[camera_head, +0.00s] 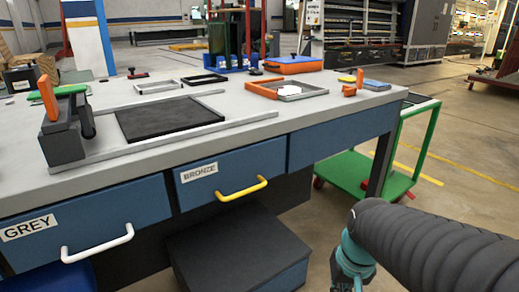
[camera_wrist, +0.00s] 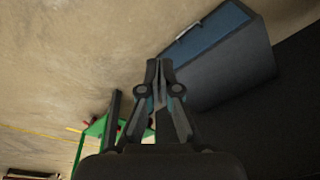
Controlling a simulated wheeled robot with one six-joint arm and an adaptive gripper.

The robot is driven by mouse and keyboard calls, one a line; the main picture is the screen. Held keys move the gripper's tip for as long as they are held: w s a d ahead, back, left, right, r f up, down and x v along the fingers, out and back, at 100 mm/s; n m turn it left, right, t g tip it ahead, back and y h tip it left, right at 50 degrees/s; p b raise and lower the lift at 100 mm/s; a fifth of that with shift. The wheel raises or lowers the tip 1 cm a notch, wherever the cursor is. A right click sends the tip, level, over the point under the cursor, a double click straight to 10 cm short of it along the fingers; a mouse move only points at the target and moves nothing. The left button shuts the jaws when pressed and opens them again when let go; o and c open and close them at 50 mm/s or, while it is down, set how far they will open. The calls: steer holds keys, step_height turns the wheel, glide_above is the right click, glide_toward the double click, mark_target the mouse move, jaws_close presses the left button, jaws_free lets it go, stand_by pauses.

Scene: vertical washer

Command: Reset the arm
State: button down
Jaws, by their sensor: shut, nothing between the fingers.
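My gripper (camera_wrist: 159,64) shows in the middle of the wrist view, with its two fingers together and nothing between them. Behind it in that view are bare floor and a dark blue box-like cabinet. In the head view, my arm comes in from the lower right, clad in a dark ribbed sleeve with a teal joint. The gripper's fingertips do not show there. The arm is to the right of the workbench (camera_head: 262,117) and in front of the green cart.
A green cart (camera_head: 362,175) stands right of the bench. Open floor lies farther right.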

steer(key=s+r+n+t+p, duration=0.1)
steer(key=s+r+t, duration=0.2)
steer(key=r, duration=0.7)
steer(key=shift+s+a+t+h+p, duration=0.3)
steer(key=shift+s+t, duration=0.1)
steer(key=shift+s, duration=0.75)
